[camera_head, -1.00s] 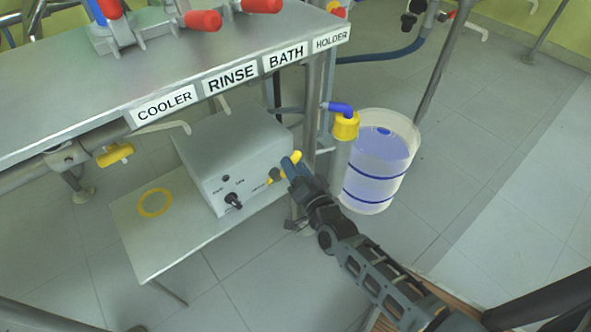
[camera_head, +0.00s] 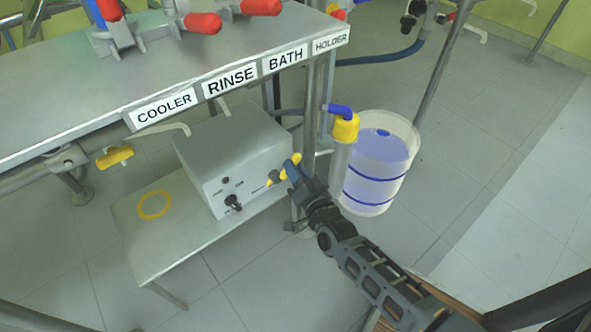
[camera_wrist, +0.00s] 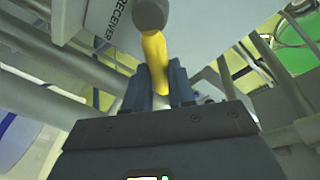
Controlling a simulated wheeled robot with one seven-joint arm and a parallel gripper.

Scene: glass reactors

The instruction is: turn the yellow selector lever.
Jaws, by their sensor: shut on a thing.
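In the wrist view the lever (camera_wrist: 154,50) runs down from a grey round hub (camera_wrist: 150,14) into the space between my fingers. My gripper (camera_head: 291,168) is at the lever, and in the wrist view my gripper (camera_wrist: 159,88) is shut on it, one finger on each side. The fingers hide part of the lever in the head view.
The grey box (camera_head: 225,160) with a black knob (camera_head: 233,203) stands on a low shelf (camera_head: 150,245) under the labelled bench (camera_head: 80,135). A clear container (camera_head: 380,150) and a yellow-capped tube (camera_head: 345,127) are to the right.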

